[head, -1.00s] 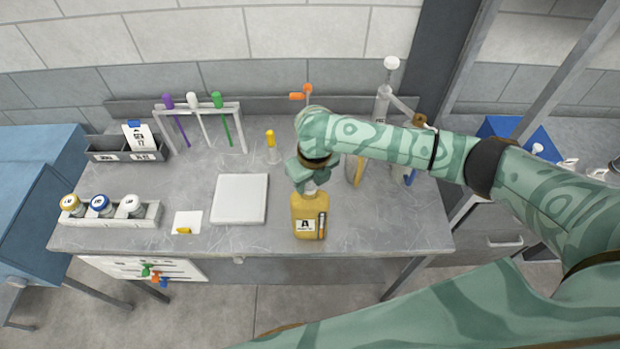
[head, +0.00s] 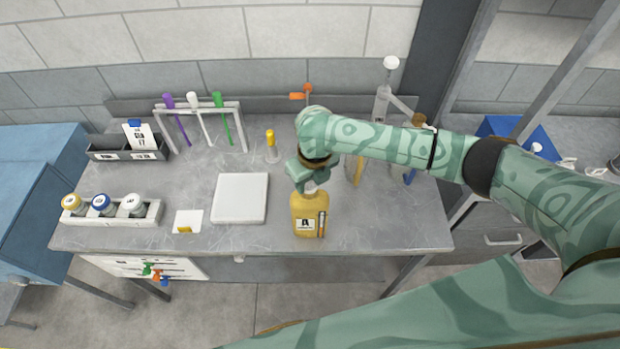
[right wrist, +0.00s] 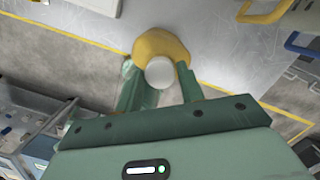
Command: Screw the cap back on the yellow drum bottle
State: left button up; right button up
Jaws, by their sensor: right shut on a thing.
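The yellow bottle (right wrist: 161,44) shows right under the cap. The gripper hides whether the cap sits fully on the neck. My left gripper is not in view.
A white square plate (head: 240,198) lies left of the bottle. Further left is a tray (head: 148,215) of small capped jars. A rack (head: 199,106) with purple, white and green tools stands behind. A dispenser (head: 383,102) stands at the back right.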

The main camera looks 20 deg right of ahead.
jog(key=shift+f, duration=0.55)
dwell(0.6)
jog(key=shift+r+m+p, duration=0.2)
jog(key=shift+m+p, duration=0.3)
jog(key=shift+p, duration=0.15)
jog(key=m+p, duration=0.2)
jog(key=shift+m+p, duration=0.3)
jog(key=shift+m+h+p, duration=0.3)
jog(key=shift+m+p, duration=0.2)
jog(key=shift+m, duration=0.1)
jog(key=shift+f, duration=0.2)
jog(key=shift+m, duration=0.3)
